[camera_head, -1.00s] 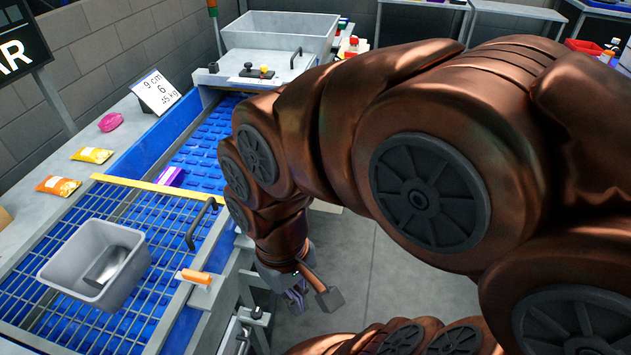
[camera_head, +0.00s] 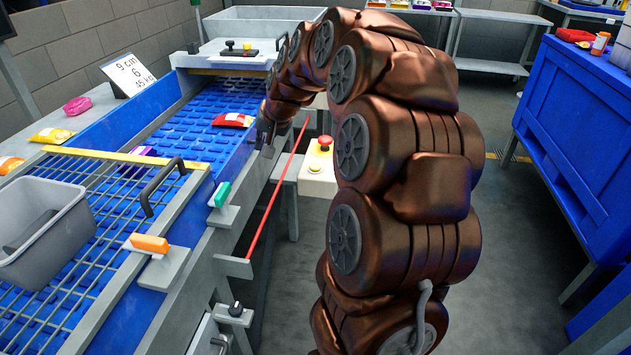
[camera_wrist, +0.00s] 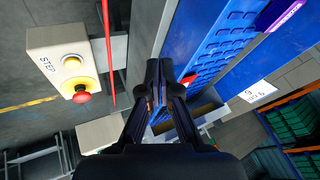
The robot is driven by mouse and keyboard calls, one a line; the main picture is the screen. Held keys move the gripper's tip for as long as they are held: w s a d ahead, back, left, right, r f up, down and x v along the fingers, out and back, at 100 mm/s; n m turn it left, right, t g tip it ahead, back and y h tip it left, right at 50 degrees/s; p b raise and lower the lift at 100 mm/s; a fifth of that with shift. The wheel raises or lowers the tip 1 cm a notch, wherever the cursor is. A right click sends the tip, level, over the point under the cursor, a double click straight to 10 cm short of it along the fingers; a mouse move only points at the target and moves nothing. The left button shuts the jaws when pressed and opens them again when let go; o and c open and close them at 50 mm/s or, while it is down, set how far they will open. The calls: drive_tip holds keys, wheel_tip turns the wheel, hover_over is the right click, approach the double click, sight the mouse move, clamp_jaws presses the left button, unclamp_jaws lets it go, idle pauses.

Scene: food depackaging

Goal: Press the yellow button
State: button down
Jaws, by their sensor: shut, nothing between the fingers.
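A pale control box (camera_head: 318,182) stands on a stand right of the conveyor, with a yellow button (camera_head: 315,168) and a red mushroom button (camera_head: 325,141) on top. In the wrist view the box (camera_wrist: 45,45) is at the upper left; its yellow button (camera_wrist: 72,62), beside a "STEP" label, is apart from the gripper. My gripper (camera_head: 266,140) is by the conveyor's right edge, left of the box. In the wrist view my gripper (camera_wrist: 162,72) is shut and empty, with its fingertips together at mid-picture.
A thin red bar (camera_head: 277,190) runs between the gripper and the box. The blue conveyor (camera_head: 185,125) carries a red packet (camera_head: 233,120) and a purple packet (camera_head: 137,160). A grey bin (camera_head: 40,230) sits on the grid at left. A blue cabinet (camera_head: 580,140) stands at right.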

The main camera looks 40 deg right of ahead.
sight(316, 166)
drive_tip(key=w+d+f+m+t+h+b, duration=0.1)
drive_tip(key=d+f+m+b, duration=0.1)
drive_tip(key=d, duration=0.8)
drive_tip(key=d+f+m+h+b, duration=0.2)
drive_tip(key=d+f+b, duration=0.1)
drive_tip(key=d, duration=0.7)
drive_tip(key=shift+w+f+t, duration=0.35)
drive_tip(key=shift+t, duration=0.05)
drive_tip(key=shift+f+b, duration=2.1)
drive_tip(key=shift+f, duration=2.3)
drive_tip(key=shift+f, duration=0.15)
drive_tip(key=shift+f, duration=0.3)
